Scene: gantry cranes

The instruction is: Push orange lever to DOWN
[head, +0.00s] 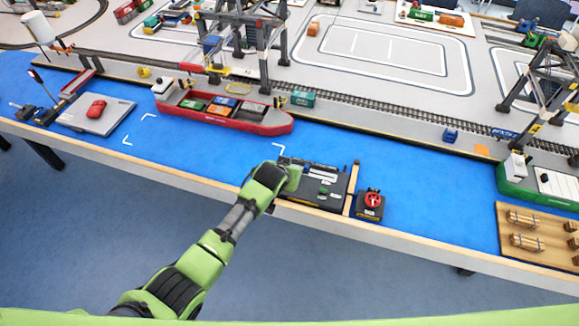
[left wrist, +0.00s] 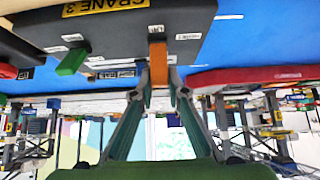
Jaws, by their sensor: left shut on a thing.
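The orange lever (left wrist: 158,77) sticks out of a dark grey control box (left wrist: 235,40) labelled CRANE 3 in the left wrist view, which shows the scene upside down. My left gripper (left wrist: 158,90) is shut on the lever, with one finger on each side of it. In the head view my left gripper (head: 292,178) is at the left end of the control box (head: 305,194), on the table's front edge. It hides the orange lever there. A green lever (left wrist: 72,61) stands beside the orange one on the same box. My right gripper is in neither view.
A box with a red knob (head: 372,200) stands just right of the control box. A red ship (head: 265,127) with containers lies behind on the blue surface. Cranes and a track are farther back. The blue surface left of my gripper (head: 185,155) is mostly clear.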

